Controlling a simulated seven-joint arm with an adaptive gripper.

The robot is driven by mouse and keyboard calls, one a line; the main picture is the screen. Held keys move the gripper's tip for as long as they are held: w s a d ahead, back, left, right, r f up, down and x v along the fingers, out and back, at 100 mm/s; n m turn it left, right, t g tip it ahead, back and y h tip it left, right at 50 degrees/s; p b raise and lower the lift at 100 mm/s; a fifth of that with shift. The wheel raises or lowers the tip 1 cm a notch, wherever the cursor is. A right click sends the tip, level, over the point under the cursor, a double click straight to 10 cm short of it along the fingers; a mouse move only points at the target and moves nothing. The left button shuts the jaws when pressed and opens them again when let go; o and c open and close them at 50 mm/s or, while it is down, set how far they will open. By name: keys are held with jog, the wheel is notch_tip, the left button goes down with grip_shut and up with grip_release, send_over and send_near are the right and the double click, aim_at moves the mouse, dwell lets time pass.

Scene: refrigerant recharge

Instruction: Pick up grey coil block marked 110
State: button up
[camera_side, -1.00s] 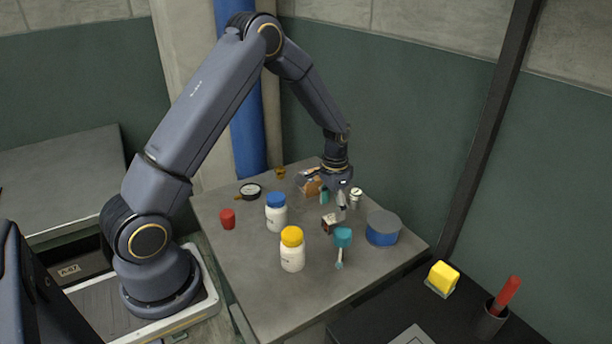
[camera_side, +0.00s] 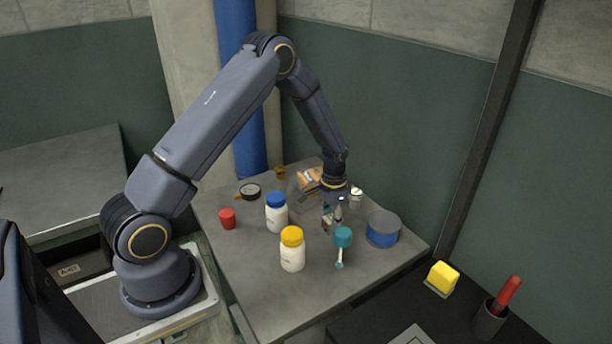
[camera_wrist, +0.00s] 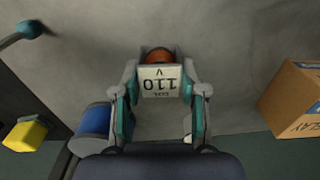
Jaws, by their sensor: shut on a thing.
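The coil block marked 110 (camera_wrist: 160,82) is between my fingers in the wrist view. Its pale label reads upside down, and a copper-orange round part shows at its far end. My gripper (camera_wrist: 162,92) is shut on it, with a teal-padded finger against each side. In the side view my gripper (camera_side: 334,212) points down at the table, and the block is mostly hidden by the fingers there. I cannot tell whether the block touches the table.
A cardboard box (camera_wrist: 294,100) lies behind. White bottles with yellow (camera_side: 292,250) and blue (camera_side: 276,212) caps and a red cap (camera_side: 227,218) stand left.

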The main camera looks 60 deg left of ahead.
jog(key=c, duration=0.6)
jog(key=shift+o, duration=0.2)
jog(key=shift+r, duration=0.15)
